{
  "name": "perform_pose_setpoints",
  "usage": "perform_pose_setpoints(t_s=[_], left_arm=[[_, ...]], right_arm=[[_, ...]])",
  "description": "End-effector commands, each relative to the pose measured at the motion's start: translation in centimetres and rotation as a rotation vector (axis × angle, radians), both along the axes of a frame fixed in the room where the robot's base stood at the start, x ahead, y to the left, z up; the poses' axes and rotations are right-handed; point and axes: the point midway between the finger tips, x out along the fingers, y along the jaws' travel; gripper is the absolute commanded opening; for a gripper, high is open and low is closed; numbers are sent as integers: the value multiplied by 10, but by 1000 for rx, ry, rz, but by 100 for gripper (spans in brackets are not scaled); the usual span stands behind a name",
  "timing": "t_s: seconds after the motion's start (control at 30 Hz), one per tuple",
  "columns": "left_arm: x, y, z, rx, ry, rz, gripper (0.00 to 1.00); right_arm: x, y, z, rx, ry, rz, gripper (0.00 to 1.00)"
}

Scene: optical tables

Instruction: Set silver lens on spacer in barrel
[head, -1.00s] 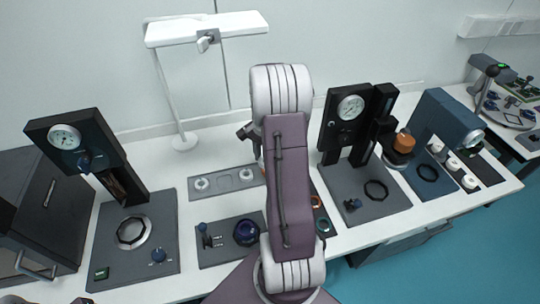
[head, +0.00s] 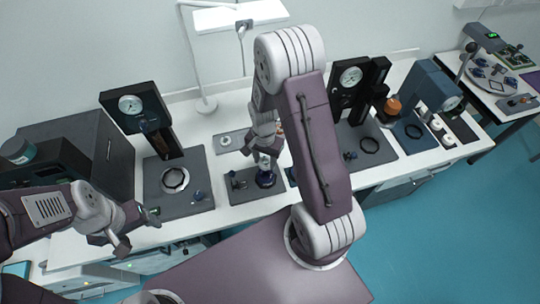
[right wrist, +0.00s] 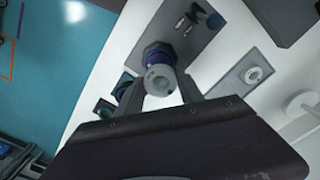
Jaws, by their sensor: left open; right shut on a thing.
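The barrel (head: 266,180), dark blue-purple and round, stands on a dark grey plate (head: 238,187) in mid-bench. My right gripper (head: 265,158) is above it, pointing down. In the right wrist view, its fingers (right wrist: 163,90) are shut on a pale silver round piece, the silver lens (right wrist: 160,80). The lens overlaps the barrel (right wrist: 156,54) there, and I cannot tell whether they touch. The spacer inside the barrel is hidden. My left gripper (head: 136,230) is open and empty at the left, in front of the bench, away from the barrel.
A gauge press (head: 136,113) stands left of the barrel; another (head: 347,90) stands to the right. A grey tray (head: 235,139) lies behind, and a white lamp (head: 238,16) rises at the back. Blue posts (head: 238,182) stand on the barrel's plate.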

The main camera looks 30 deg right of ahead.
Motion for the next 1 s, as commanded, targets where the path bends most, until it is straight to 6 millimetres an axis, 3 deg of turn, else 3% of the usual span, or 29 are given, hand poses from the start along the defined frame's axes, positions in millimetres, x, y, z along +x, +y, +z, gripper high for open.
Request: perform_pose_setpoints(t_s=[0.5,1.0], left_arm=[[0,0,-41,0,0,0,69],[0,0,-41,0,0,0,69]], right_arm=[[0,0,-44,0,0,-2,4],[0,0,-45,0,0,-2,4]])
